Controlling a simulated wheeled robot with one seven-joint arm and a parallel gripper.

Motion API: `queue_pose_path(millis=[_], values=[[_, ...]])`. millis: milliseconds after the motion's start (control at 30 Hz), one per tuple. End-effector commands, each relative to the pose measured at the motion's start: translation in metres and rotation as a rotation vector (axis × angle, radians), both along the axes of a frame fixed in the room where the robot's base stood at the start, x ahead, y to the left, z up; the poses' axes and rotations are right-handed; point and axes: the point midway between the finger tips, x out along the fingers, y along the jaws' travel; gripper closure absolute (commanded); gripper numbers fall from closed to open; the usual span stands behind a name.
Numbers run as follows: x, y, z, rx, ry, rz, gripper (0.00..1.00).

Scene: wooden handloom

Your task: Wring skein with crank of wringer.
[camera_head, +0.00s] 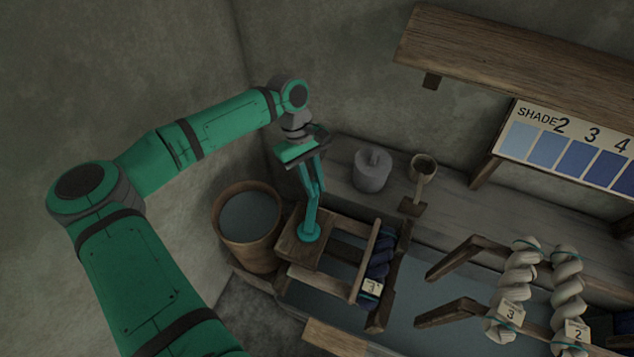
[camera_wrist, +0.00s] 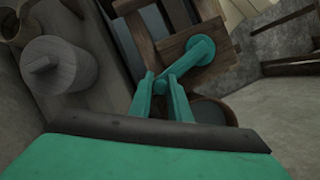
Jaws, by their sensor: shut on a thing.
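The wringer (camera_head: 294,245) is a wooden frame over a trough, left of centre in the head view. Its teal crank (camera_head: 308,232) has a round hub on the wooden block; the crank also shows in the wrist view (camera_wrist: 199,50). My gripper (camera_head: 314,196) comes down from above, its teal fingers shut on the crank's handle end. In the wrist view the fingertips (camera_wrist: 164,86) close around the small round knob of the crank. A dark blue twisted skein (camera_head: 380,255) with a tag reading 3 lies at the wringer's right side.
A wooden bucket (camera_head: 224,234) of greyish liquid stands left of the wringer. A lidded grey pot (camera_head: 371,172) and a cup-like vessel (camera_head: 422,170) sit on the ledge behind. Pale tagged skeins (camera_head: 568,290) hang at right. A shade card (camera_head: 575,150) and shelf (camera_head: 520,55) are above.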

Motion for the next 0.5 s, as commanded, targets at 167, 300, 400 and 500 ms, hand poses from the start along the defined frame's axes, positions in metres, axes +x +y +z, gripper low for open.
queue_pose_path(millis=[167, 300, 400, 500], values=[[0.004, 0.007, 0.001, -0.003, -0.011, 0.035, 1.0], [0.004, 0.011, 0.001, -0.003, -0.01, 0.054, 1.0], [0.003, 0.011, 0.001, -0.002, -0.008, 0.073, 1.0], [0.003, 0.012, 0.001, -0.002, -0.007, 0.105, 1.0]])
